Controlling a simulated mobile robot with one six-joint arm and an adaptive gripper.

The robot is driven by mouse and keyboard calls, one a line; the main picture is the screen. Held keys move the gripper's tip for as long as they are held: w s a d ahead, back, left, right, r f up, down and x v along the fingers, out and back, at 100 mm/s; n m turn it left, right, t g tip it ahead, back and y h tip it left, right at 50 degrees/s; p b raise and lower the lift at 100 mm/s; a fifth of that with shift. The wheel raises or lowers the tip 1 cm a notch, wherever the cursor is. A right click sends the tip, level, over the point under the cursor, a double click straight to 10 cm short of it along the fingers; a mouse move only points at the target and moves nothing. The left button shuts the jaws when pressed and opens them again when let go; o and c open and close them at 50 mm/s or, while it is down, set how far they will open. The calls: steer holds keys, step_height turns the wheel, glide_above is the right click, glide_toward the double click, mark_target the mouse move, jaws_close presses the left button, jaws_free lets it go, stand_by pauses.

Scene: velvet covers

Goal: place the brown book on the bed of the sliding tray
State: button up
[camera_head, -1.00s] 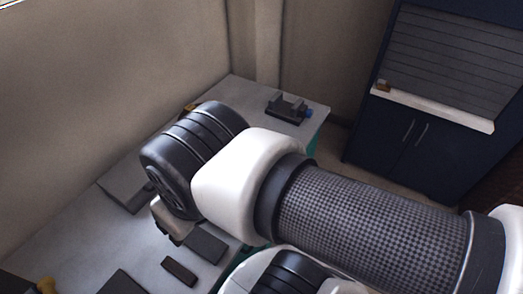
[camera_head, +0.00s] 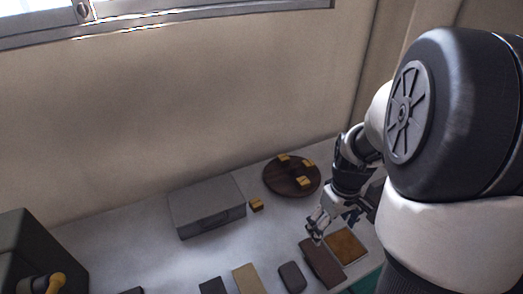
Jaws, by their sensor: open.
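A dark brown, book-like flat block (camera_head: 322,264) lies on the grey table at the lower right. Touching or close to its right side lies a flat orange-brown piece (camera_head: 347,246) with a pale edge. I cannot tell for sure which is the brown book. My gripper (camera_head: 315,231) is open, pointing down just above the far end of the dark brown block. I see nothing between its fingers. I cannot make out a sliding tray in this view; my arm covers the right side.
A grey box (camera_head: 207,208) stands near the wall. A round dark wooden board (camera_head: 284,185) holds several yellow blocks, and another yellow block (camera_head: 256,204) lies beside it. Tan (camera_head: 247,280) and dark (camera_head: 292,277) flat pieces lie in front. A dark cabinet (camera_head: 22,243) stands at left.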

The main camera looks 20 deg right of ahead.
steer(key=b, duration=0.4)
glide_above(322, 259)
steer(key=s, duration=0.1)
step_height(322, 259, down, 13)
steer(key=shift+s+f, duration=0.1)
steer(key=shift+f, duration=0.1)
steer(key=shift+w+f+b, duration=0.2)
steer(key=shift+f+b, duration=0.35)
steer(key=shift+f, duration=0.45)
steer(key=shift+w+f+b, duration=0.15)
steer(key=shift+f+b, duration=0.35)
steer(key=shift+f, duration=0.5)
steer(key=shift+w+f+b, duration=0.2)
steer(key=shift+f+b, duration=0.35)
steer(key=shift+f, duration=0.45)
steer(key=shift+r, duration=0.1)
steer(key=shift+c, duration=0.6)
steer(key=c, duration=1.2)
steer(key=shift+r, duration=0.1)
